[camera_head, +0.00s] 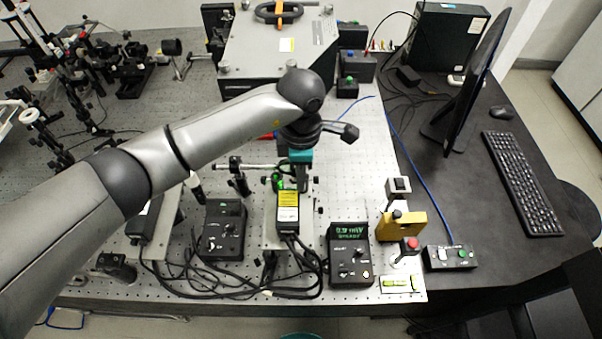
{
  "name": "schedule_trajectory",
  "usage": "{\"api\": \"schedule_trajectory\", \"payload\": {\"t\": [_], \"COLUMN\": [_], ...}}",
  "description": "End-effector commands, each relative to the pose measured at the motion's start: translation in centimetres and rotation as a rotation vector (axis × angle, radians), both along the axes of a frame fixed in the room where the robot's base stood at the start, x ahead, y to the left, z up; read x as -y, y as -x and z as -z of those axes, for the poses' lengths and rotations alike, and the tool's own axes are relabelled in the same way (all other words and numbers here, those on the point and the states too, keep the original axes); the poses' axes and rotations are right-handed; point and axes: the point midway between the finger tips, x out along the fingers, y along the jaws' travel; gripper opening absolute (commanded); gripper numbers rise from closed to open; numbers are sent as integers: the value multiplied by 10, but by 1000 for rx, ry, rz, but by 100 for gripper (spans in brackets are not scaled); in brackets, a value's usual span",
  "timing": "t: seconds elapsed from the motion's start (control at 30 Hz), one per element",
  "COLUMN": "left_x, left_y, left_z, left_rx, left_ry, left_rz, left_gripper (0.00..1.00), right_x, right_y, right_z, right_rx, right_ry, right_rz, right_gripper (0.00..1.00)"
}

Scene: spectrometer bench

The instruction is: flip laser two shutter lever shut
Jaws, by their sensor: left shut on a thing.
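A bright green spot (278,182) shows just left of the fingers. A second laser module (147,217) stands further left, partly behind my arm. My right gripper is not in view.
A controller with a lit green display (349,254) and another black controller (222,230) stand near the front edge, with loose black cables between. A yellow block (401,226) and a red button (409,245) are at the right. A large grey instrument (280,52) stands behind.

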Motion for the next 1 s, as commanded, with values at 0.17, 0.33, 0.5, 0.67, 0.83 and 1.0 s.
{"api": "schedule_trajectory", "payload": {"t": [0.17, 0.33, 0.5, 0.67, 0.83, 1.0], "left_x": [0, -1, -7, -11, -12, -12], "left_y": [0, -1, -1, -1, 0, 0], "left_z": [0, 0, 2, 3, 0, -1], "left_rx": [1, 1, 3, 1, 1, 0], "left_ry": [0, 5, 73, 158, 198, 200], "left_rz": [0, -1, -2, -2, -1, -1], "left_gripper": [0, 0, 0, 0, 0, 0], "right_x": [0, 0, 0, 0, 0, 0], "right_y": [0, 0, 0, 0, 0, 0], "right_z": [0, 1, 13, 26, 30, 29], "right_rx": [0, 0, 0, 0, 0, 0], "right_ry": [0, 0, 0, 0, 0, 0], "right_rz": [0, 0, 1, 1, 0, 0], "right_gripper": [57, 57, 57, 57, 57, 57]}}
